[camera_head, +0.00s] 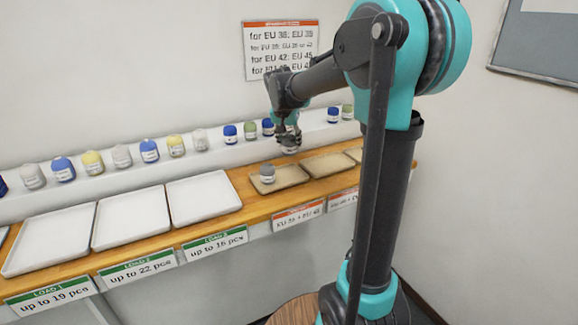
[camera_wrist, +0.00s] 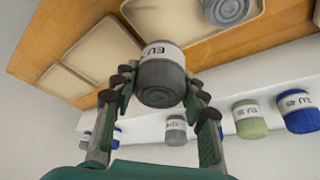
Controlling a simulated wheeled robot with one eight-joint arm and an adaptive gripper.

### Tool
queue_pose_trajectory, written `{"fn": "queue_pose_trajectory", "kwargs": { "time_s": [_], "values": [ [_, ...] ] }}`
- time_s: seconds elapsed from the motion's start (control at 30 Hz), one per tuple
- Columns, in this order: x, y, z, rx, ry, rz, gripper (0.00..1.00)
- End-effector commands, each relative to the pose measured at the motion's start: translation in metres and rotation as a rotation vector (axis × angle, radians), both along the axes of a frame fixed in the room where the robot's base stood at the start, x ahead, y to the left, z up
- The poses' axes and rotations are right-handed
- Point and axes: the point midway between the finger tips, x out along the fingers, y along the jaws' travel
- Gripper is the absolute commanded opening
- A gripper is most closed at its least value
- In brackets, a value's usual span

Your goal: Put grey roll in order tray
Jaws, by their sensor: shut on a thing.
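My gripper (camera_head: 288,138) is shut on a grey roll (camera_wrist: 162,80) with a white band whose print starts with "EU". It also shows below the fingers in the head view (camera_head: 290,150), above the shelf area at the back of the beige trays. In the wrist view my gripper (camera_wrist: 160,88) has a finger on each side of the roll. A second grey roll (camera_head: 267,173) stands on the left beige tray (camera_head: 290,181); it also shows at the top of the wrist view (camera_wrist: 226,10). I cannot tell which tray is the order tray.
More beige trays (camera_head: 331,166) lie to the right, with orange-edged labels in front. White trays (camera_head: 203,198) with green LOAD labels lie to the left. Several blue, yellow, green and grey rolls stand along the white back ledge (camera_head: 105,180). A sign (camera_head: 280,48) hangs on the wall.

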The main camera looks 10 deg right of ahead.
Motion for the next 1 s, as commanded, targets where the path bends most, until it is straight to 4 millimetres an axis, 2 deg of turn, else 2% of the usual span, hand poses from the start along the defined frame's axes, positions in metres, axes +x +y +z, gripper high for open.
{"fn": "queue_pose_trajectory", "kwargs": {
  "time_s": [0.1, 0.2, 0.43, 0.6, 0.7, 1.0],
  "values": [
    [0.0, 0.0, -0.028, 0.0, 0.0, 0.0, 0.15],
    [0.0, 0.0, -0.043, 0.0, 0.0, 0.0, 0.15],
    [0.0, 0.0, -0.061, 0.0, 0.0, 0.0, 0.15],
    [0.001, 0.0, -0.084, 0.0, 0.0, 0.0, 0.15],
    [0.0, 0.0, -0.092, 0.0, 0.0, 0.0, 0.15],
    [0.0, 0.0, -0.093, 0.0, 0.0, 0.0, 0.15]
  ]
}}
